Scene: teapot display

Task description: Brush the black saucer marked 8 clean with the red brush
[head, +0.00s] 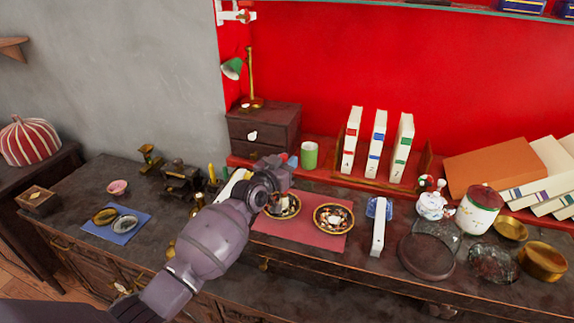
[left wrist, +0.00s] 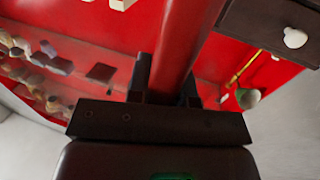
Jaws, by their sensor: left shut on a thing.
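My left gripper (head: 272,178) reaches in over the red mat (head: 300,234), above the left one of two dark saucers with gold patterns. In the left wrist view it is shut on a thick red handle (left wrist: 188,38), which I take to be the red brush; its bristles are out of view. The left dark saucer (head: 287,211) is partly hidden by my gripper. The right dark saucer (head: 333,218) is in full view, with pale and reddish bits on it. I cannot read an 8 on either saucer.
A blue mat (head: 103,233) with two small dishes lies at left. A green cup (head: 309,155) and a dark drawer box (head: 262,130) stand behind. A white upright book (head: 379,230), a round dark tray (head: 426,258) and a lidded jar (head: 478,211) crowd the right.

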